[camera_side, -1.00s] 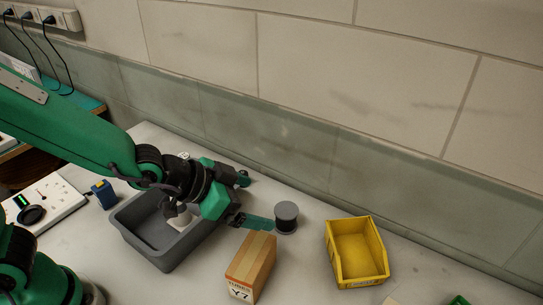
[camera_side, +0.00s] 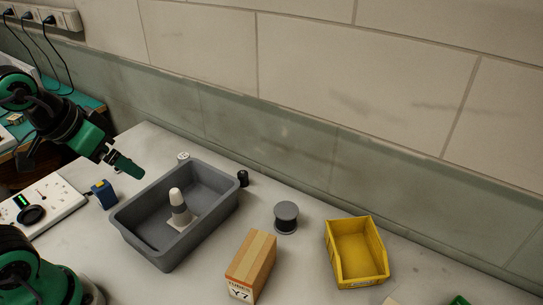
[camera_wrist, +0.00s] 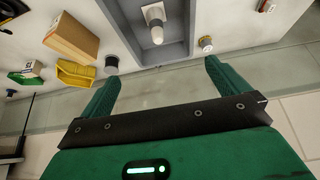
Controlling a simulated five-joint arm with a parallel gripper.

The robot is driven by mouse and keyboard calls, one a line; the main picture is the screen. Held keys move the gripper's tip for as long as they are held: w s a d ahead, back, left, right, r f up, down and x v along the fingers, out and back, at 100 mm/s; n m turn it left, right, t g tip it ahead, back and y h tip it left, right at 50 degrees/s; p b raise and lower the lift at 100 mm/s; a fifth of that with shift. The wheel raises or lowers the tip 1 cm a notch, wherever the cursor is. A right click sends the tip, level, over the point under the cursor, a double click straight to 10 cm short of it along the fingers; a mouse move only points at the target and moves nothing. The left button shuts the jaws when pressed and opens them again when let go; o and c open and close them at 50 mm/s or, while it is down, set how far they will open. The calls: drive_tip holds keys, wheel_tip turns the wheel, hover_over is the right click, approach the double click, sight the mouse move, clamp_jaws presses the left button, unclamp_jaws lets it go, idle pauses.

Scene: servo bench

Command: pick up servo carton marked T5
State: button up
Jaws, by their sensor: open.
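No marking T5 can be read in either view. A brown carton (camera_side: 251,262) stands on the bench, its front label reading TUBES Y7; it also shows in the wrist view (camera_wrist: 72,36). A green and white box (camera_wrist: 25,72) lies at the left of the wrist view, its marking too small to read. Only a green corner (camera_side: 459,300) shows at the lower right edge of the side view. My gripper (camera_wrist: 162,72) is open and empty. In the side view one green finger (camera_side: 126,165) hangs left of the grey bin, well away from the cartons.
The wall closes off the back.

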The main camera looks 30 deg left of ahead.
drive_tip(key=shift+s+a, duration=0.15)
drive_tip(key=shift+s, duration=0.2)
drive_tip(key=c, duration=0.6)
drive_tip(key=shift+c, duration=0.2)
drive_tip(key=shift+w+r, duration=0.1)
